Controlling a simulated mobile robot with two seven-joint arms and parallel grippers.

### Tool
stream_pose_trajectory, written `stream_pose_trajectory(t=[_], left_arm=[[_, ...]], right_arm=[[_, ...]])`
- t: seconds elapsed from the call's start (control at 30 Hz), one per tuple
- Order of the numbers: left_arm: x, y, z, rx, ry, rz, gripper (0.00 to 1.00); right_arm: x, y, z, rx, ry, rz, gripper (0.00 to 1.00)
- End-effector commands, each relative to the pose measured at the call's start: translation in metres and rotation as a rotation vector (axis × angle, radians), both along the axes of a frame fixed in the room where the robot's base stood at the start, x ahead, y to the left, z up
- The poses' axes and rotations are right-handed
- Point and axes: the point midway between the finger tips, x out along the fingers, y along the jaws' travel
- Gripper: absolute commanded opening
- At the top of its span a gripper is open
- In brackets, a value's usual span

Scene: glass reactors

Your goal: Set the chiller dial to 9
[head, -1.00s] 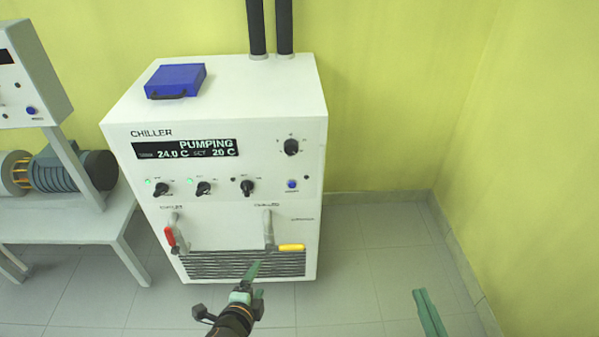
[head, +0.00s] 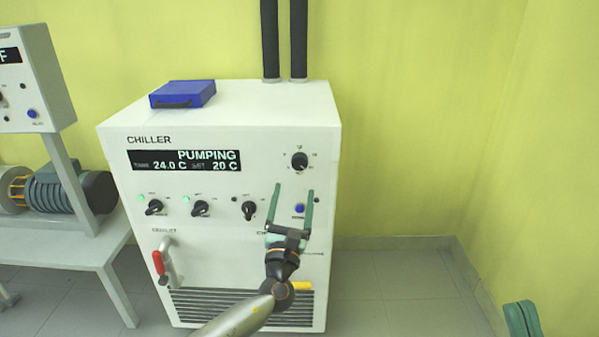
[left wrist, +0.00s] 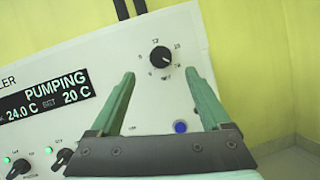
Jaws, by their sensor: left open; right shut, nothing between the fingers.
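The white chiller (head: 225,240) stands against the yellow wall. Its display (head: 185,160) reads PUMPING, 24.0 C and SET 20 C. The round black dial (head: 300,161), with small markings around it, is at the upper right of the front panel. The dial also shows in the left wrist view (left wrist: 161,56), beyond and between the fingertips; its exact setting is too small to read. My left gripper (head: 292,190) is open and empty, pointing up in front of the panel, below the dial and apart from it. My right gripper (head: 522,318) shows only partly at the bottom right, shut and empty.
Three black knobs (head: 201,208) sit in a row left of my left gripper, and a blue button (head: 299,208) shows between its fingers. Red (head: 158,262) and yellow (head: 301,286) valve handles are lower down. A blue case (head: 183,94) lies on top. Floor to the right is clear.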

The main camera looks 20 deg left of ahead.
Motion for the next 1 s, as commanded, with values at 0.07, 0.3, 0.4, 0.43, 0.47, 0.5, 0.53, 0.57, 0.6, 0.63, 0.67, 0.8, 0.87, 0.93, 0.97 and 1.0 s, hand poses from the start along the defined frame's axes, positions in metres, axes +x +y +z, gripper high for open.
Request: stream_pose_trajectory(t=[0.07,0.3,0.4,0.43,0.47,0.5,0.53,0.57,0.6,0.63,0.67,0.8,0.87,0.93,0.97,1.0], left_arm=[[0.017,0.003,0.007,-0.001,-0.004,0.002,0.81],[0.057,0.009,0.022,-0.002,-0.001,0.001,0.81],[0.068,0.01,0.026,-0.003,0.001,-0.001,0.81],[0.07,0.011,0.027,-0.003,0.001,-0.001,0.81],[0.073,0.011,0.028,-0.003,0.001,-0.001,0.81],[0.075,0.012,0.029,-0.003,0.0,0.0,0.81],[0.077,0.012,0.03,-0.003,0.0,0.0,0.81],[0.078,0.012,0.031,-0.003,0.0,0.0,0.81],[0.079,0.013,0.031,-0.003,0.001,-0.001,0.81],[0.08,0.013,0.032,-0.003,0.001,-0.001,0.81],[0.081,0.013,0.032,-0.003,0.001,-0.001,0.81],[0.081,0.013,0.033,-0.004,0.001,-0.001,0.81],[0.081,0.013,0.033,-0.004,0.001,-0.001,0.81],[0.081,0.013,0.033,-0.004,0.001,-0.001,0.79],[0.081,0.013,0.032,-0.004,0.001,-0.001,0.75],[0.081,0.013,0.032,-0.004,0.001,-0.001,0.71]], right_arm=[[0.0,0.0,-0.006,0.002,0.004,0.004,0.0],[0.001,0.001,-0.018,0.011,0.015,0.015,0.0],[0.001,0.001,-0.021,0.014,0.018,0.018,0.0],[0.001,0.001,-0.022,0.015,0.019,0.019,0.0],[0.002,0.001,-0.023,0.016,0.02,0.02,0.0],[0.002,0.001,-0.023,0.016,0.02,0.02,0.0],[0.002,0.001,-0.024,0.018,0.021,0.02,0.0],[0.002,0.001,-0.024,0.018,0.021,0.021,0.0],[0.002,0.001,-0.024,0.019,0.022,0.022,0.0],[0.002,0.001,-0.024,0.02,0.023,0.022,0.0],[0.002,0.001,-0.024,0.02,0.023,0.022,0.0],[0.002,0.001,-0.024,0.02,0.024,0.024,0.0],[0.002,0.001,-0.024,0.02,0.024,0.024,0.0],[0.002,0.001,-0.024,0.019,0.024,0.024,0.0],[0.002,0.002,-0.024,0.02,0.023,0.025,0.0],[0.002,0.002,-0.024,0.02,0.023,0.025,0.0]])
